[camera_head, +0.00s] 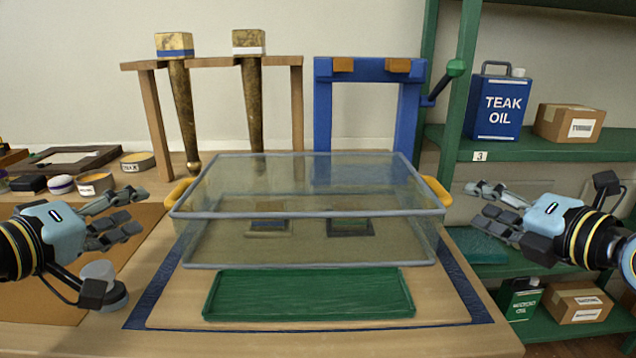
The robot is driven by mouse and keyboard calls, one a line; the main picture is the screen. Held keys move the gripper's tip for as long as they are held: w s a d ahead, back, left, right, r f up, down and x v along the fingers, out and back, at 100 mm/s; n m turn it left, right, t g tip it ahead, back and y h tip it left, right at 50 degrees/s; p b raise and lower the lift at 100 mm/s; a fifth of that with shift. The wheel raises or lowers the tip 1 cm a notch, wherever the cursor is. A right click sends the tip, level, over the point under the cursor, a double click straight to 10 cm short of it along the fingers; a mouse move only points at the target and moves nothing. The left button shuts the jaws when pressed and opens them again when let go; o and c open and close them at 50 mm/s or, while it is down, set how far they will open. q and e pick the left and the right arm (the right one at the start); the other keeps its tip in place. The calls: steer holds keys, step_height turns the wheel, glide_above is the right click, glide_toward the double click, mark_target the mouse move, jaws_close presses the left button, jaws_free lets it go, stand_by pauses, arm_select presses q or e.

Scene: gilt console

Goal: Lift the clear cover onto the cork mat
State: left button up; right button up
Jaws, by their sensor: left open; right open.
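The clear cover (310,240) is a transparent box with grey edges and a yellow handle on each side, the left handle (178,192) and the right handle (437,192). It stands on a wooden board (180,300) over two small blocks that show through its wall. The brown cork mat (130,255) lies flat at the left of the table, partly hidden by my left arm. My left gripper (138,212) is open, left of the left handle and apart from it. My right gripper (473,205) is open, just right of the right handle, with a small gap.
A green tray (310,293) lies in front of the cover. A blue mat (465,285) edges the board. Behind stand a wooden rack (155,125) with two gilt legs and a blue press (322,110). Green shelves (540,150) rise at right. Small tins (95,183) sit at left.

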mark_target(178, 187)
arm_select(q)
steer(key=shift+w+d, duration=0.15)
steer(key=shift+w, duration=0.1)
arm_select(e)
steer(key=shift+w, duration=0.2)
arm_select(q)
steer(key=shift+s, duration=0.1)
steer(key=x, duration=1)
steer(key=shift+w+f, duration=0.1)
steer(key=shift+w, duration=0.3)
arm_select(e)
steer(key=x, duration=1)
steer(key=shift+w+a, duration=0.1)
steer(key=shift+w, duration=0.25)
arm_select(q)
steer(key=shift+c, duration=0.3)
arm_select(e)
steer(key=shift+c, duration=0.3)
arm_select(q)
jaws_close()
arm_select(e)
jaws_close()
